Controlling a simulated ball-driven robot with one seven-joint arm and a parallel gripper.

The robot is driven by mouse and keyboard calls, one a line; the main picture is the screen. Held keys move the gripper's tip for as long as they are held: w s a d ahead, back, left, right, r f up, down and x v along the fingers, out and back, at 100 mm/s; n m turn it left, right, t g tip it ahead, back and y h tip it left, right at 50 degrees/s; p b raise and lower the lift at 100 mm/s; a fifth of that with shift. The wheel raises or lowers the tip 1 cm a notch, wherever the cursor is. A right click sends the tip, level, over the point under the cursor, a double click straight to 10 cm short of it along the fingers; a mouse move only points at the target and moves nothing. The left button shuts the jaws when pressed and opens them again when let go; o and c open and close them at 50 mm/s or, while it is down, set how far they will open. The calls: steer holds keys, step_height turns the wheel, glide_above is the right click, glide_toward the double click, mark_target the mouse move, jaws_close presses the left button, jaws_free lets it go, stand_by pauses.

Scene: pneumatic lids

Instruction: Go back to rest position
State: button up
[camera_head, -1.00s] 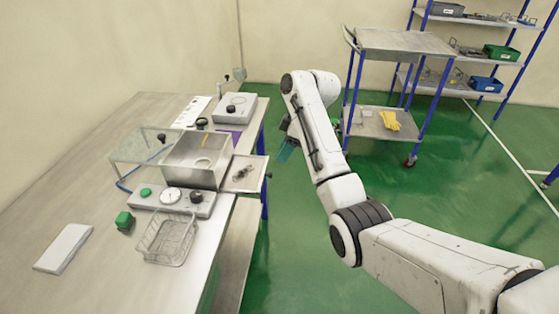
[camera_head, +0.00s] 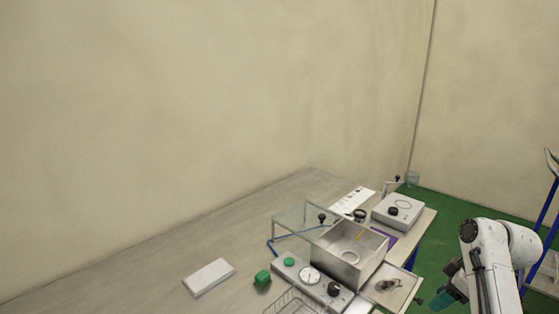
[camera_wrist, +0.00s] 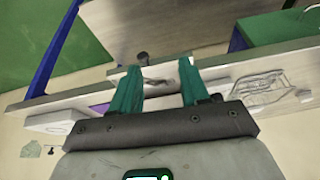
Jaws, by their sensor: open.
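My gripper (camera_wrist: 158,90) shows in the wrist view with its two teal fingers apart and nothing between them. In the head view my gripper (camera_head: 448,293) is partly hidden by my arm at the lower right. It is off the bench's right edge, apart from the metal box (camera_head: 349,254) and the flat side tray with small dark parts (camera_head: 405,298). The metal box is open at the top, and a clear lid (camera_head: 303,217) stands at its left.
A blue-framed cart (camera_head: 549,218) stands at the right edge. Green floor lies between.

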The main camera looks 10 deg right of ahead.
steer(key=s+a+f+m+g+h, duration=0.1)
steer(key=s+a+f+m, duration=0.3)
steer(key=s+a+f, duration=1.15)
steer(key=s+a+r+m+g+h, duration=0.1)
steer(key=s+m, duration=0.2)
steer(key=s, duration=1.6)
steer(key=shift+s+a+h, duration=0.3)
steer(key=shift+h, duration=0.1)
